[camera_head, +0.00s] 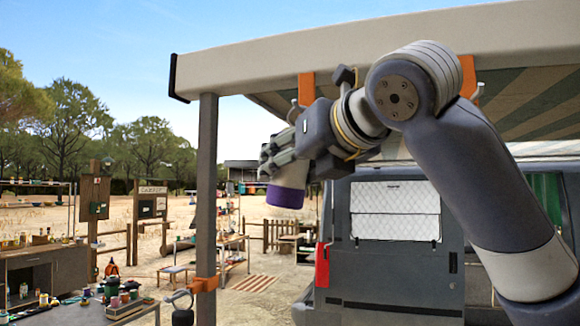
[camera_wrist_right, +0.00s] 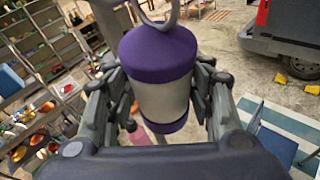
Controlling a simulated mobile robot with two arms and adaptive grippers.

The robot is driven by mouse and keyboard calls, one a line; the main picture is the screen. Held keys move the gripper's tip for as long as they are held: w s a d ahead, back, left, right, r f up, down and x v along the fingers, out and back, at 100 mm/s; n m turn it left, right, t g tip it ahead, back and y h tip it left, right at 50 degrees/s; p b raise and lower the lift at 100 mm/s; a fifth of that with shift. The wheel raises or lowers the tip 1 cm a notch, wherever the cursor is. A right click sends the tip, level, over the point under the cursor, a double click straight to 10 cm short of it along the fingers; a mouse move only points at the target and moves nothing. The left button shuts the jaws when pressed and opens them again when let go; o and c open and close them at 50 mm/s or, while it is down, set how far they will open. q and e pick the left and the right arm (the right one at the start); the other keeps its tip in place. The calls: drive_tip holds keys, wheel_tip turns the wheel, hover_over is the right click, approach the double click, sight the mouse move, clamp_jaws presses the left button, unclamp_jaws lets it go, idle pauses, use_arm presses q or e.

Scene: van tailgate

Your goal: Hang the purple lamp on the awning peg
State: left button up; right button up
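The purple lamp (camera_head: 285,196) has a purple cap and base, a pale body and a grey ring handle on top; it shows large in the right wrist view (camera_wrist_right: 160,55). My right gripper (camera_head: 279,163) is shut on its body and holds it in the air, right of the post and below the awning edge. The fingers (camera_wrist_right: 160,98) sit on both sides of the body. Orange brackets on the awning edge are at the left (camera_head: 306,88) and right (camera_head: 468,76); my arm partly covers the space between them. The lamp's ring is apart from them. My left gripper is not in view.
The grey awning post (camera_head: 206,200) stands left of the lamp, with an orange bracket (camera_head: 205,284) low on it and a dark object beside it. The van (camera_head: 395,250) is behind my right arm. A cluttered table (camera_head: 75,312) is at lower left.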

drive_tip(key=shift+o, duration=1)
drive_tip(key=shift+s, duration=0.1)
drive_tip(key=v, duration=0.8)
